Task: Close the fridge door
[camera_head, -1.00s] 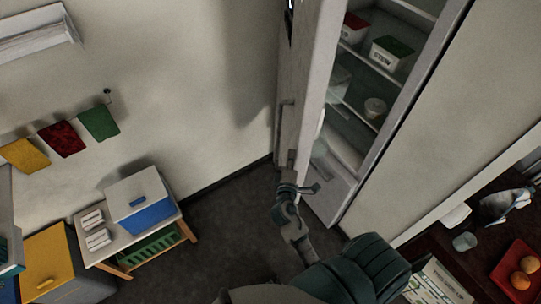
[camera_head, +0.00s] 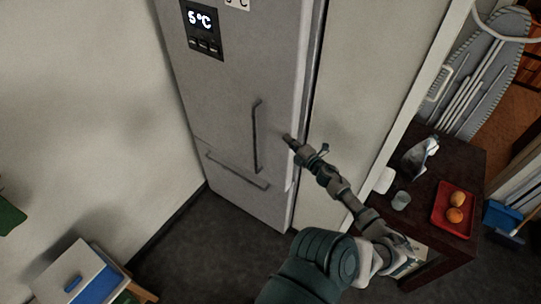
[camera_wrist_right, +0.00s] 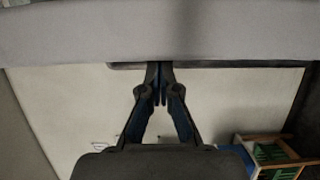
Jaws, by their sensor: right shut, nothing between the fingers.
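The fridge door (camera_head: 230,80) faces me in the head view, a tall grey panel with a lit "5°C" display (camera_head: 203,20) and a dark vertical handle (camera_head: 256,137). No shelves or interior show; I cannot tell whether a thin gap remains at its right edge. My right gripper (camera_head: 289,141) is at the door front, near its right edge and right of the handle. In the right wrist view, my gripper's fingers (camera_wrist_right: 161,84) are together and empty, with their tips at the grey door (camera_wrist_right: 160,35); contact is unclear. My left gripper is out of view.
A lower drawer with a horizontal handle (camera_head: 237,171) is below. A pale wall panel (camera_head: 365,75) stands right of the fridge. A dark counter (camera_head: 462,160) with a red tray (camera_head: 453,209) is at right. Floor before the fridge is clear.

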